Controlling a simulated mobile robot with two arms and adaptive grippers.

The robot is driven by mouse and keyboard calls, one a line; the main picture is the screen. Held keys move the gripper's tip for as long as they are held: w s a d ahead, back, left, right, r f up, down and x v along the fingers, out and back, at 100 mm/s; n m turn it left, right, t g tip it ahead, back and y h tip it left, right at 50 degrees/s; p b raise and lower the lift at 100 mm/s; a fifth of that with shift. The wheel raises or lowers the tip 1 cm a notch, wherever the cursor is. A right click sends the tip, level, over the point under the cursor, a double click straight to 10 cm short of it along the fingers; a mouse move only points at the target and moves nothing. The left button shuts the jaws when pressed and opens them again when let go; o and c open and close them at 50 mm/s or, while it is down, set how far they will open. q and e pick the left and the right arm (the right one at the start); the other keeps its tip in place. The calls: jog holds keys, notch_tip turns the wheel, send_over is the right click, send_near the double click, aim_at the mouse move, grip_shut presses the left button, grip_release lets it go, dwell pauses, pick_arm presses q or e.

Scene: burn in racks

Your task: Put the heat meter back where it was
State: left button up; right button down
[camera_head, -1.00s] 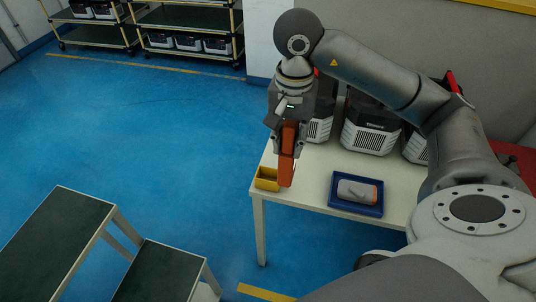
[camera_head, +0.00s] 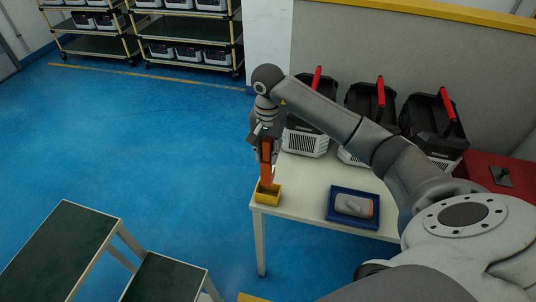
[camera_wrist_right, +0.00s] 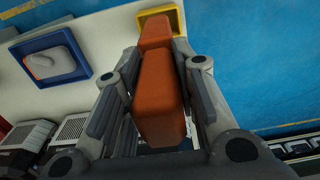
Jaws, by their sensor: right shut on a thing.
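The heat meter, a long orange hand-held body (camera_head: 266,165), is held upright in my right gripper (camera_head: 265,150). Its lower end is at the opening of a small yellow bin (camera_head: 267,196) on the near left corner of the white table; whether it rests on the bin floor cannot be told. In the right wrist view the orange meter (camera_wrist_right: 160,95) lies between the two fingers of the gripper (camera_wrist_right: 155,90), and it hides part of the yellow bin (camera_wrist_right: 203,63). My left gripper is not in view.
A blue tray (camera_head: 332,211) holding a grey and orange object (camera_head: 353,206) sits on the white table (camera_head: 307,185). Black and white units with red handles (camera_head: 432,122) stand along the back. A red box (camera_head: 497,172) is at the right. Shelves (camera_head: 185,27) stand far back.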

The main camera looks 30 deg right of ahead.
notch_tip(320, 180, down, 2)
jog(key=shift+f+p, duration=0.2)
jog(key=shift+p, duration=0.45)
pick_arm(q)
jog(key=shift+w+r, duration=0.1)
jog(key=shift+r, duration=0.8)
pick_arm(e)
jog(key=shift+f, duration=0.1)
pick_arm(q)
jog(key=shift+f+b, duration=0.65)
jog(key=shift+b, duration=0.1)
pick_arm(e)
jog(key=shift+f, duration=0.55)
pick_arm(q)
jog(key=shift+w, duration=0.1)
pick_arm(e)
jog(key=c, duration=1.2)
grip_release()
jog(key=shift+r, duration=0.1)
jog(key=shift+o, duration=0.2)
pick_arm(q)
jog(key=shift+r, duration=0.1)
